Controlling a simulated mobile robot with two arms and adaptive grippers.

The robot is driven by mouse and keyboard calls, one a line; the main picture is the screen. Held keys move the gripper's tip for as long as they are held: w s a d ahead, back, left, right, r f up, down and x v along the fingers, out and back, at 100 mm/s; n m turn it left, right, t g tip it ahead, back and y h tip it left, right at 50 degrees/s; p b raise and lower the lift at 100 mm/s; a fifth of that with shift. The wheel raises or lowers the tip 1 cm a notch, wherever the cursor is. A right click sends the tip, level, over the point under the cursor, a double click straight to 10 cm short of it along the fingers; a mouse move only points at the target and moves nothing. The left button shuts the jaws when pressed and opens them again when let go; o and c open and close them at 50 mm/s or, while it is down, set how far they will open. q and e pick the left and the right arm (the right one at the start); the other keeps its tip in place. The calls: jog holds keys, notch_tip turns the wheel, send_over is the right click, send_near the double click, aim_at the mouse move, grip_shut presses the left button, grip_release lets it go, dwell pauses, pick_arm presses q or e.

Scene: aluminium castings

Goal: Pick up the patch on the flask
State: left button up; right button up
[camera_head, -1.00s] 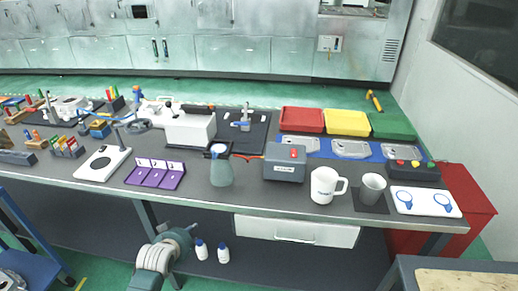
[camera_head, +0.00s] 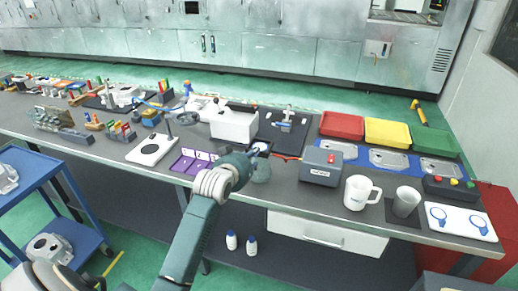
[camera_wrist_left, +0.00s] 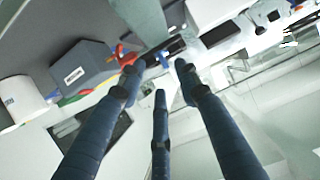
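The grey-green flask (camera_head: 262,171) stands on the table, left of the grey box. On its top is a dark square piece with a pale round patch (camera_head: 261,147). My left gripper (camera_head: 254,156) has reached the flask's left side near its neck, and partly covers it. In the left wrist view, the three dark fingers of my left gripper (camera_wrist_left: 157,76) are spread, with nothing between them. A grey-green shape (camera_wrist_left: 143,18) beyond the tips is probably the flask. I cannot tell whether any finger touches it. My right gripper is not in view.
The grey box (camera_head: 321,166) and white mug (camera_head: 360,192) stand right of the flask. A white machine (camera_head: 234,125) is behind it. A purple tray (camera_head: 185,161) lies left, partly hidden by my arm. Red, yellow and green bins stand at the back right.

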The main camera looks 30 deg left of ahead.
pick_arm(q)
jog(key=p+x, duration=0.1)
jog(key=x, duration=0.3)
jog(key=shift+w+a+f, duration=0.15)
jog(key=shift+w+f, duration=0.1)
jog(key=shift+w, duration=0.05)
grip_shut()
